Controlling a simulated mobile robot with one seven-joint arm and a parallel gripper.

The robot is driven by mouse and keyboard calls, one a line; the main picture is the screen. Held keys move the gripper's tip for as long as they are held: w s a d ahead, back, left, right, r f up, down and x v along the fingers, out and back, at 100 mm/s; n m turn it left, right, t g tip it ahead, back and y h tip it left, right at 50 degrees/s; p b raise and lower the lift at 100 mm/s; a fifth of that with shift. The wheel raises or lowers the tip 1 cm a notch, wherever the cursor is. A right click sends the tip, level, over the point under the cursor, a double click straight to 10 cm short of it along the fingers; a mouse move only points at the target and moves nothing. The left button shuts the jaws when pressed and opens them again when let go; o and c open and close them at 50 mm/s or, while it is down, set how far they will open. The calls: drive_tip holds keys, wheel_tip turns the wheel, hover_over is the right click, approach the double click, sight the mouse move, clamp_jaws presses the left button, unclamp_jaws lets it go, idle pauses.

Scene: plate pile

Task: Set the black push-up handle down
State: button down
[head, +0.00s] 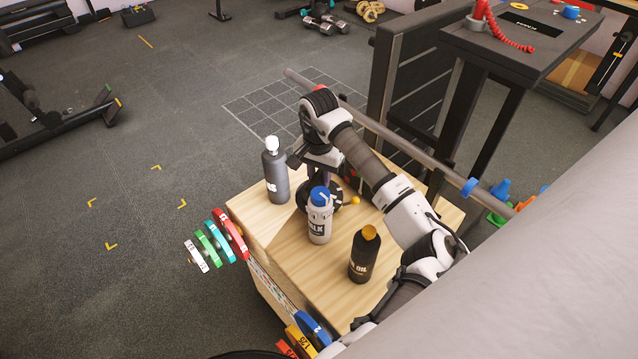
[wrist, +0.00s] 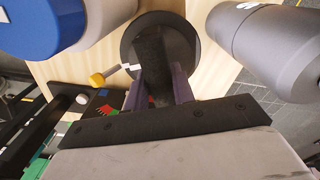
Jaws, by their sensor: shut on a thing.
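My gripper (wrist: 158,88) is shut on the black push-up handle (wrist: 152,45), with a finger on each side of its grip. In the wrist view the handle's round black base shows beyond the fingertips, over the pale wood. In the head view my gripper (head: 323,178) points down over the wooden box top (head: 300,270). The handle's dark base (head: 345,190) shows partly behind the chalk bottle. I cannot tell whether the base touches the wood.
A grey bottle with a white cap (head: 276,178) stands left of the handle. A blue-capped chalk bottle (head: 320,226) stands close in front. A black oil bottle (head: 362,262) stands nearer the front right. A small yellow-ended object (wrist: 97,79) lies beside the handle. Coloured plates (head: 230,233) hang at the box's left side.

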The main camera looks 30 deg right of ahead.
drive_tip(key=shift+f, duration=1.5)
drive_tip(key=shift+f, duration=0.15)
drive_tip(key=c, duration=1.2)
unclamp_jaws()
drive_tip(key=shift+o, duration=0.2)
